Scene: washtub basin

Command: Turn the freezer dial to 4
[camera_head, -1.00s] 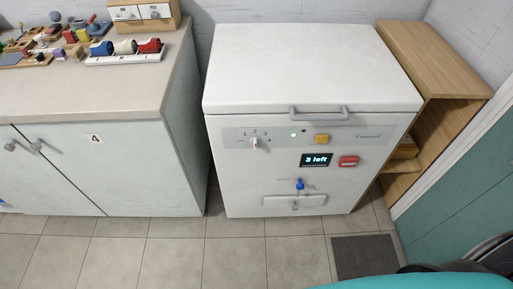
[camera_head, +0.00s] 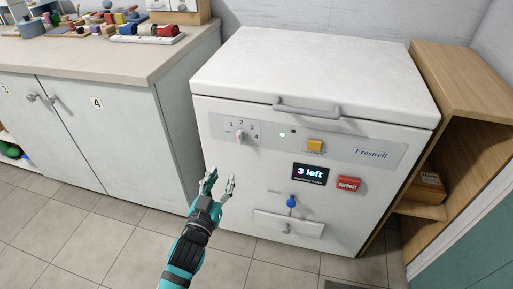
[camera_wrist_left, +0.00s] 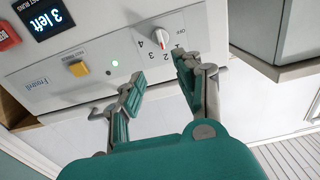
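The chest freezer (camera_head: 320,70) is white with a grey control strip on its front. The dial (camera_head: 239,137) is a small pale knob at the strip's left, with the numbers 1 to 4 around it. The dial also shows in the left wrist view (camera_wrist_left: 162,39), where the picture is turned over; I cannot tell which number it points to. My left gripper (camera_head: 221,180) is open and empty, below and slightly left of the dial, apart from it. In the left wrist view the dial appears beyond the open fingertips (camera_wrist_left: 158,70). My right gripper is not in view.
The freezer also has a lid handle (camera_head: 306,109), an orange button (camera_head: 315,145), a display (camera_head: 310,174) reading "3 left", a red defrost button (camera_head: 348,184) and a blue valve (camera_head: 292,201). A counter (camera_head: 100,60) stands left, a wooden shelf (camera_head: 460,80) right.

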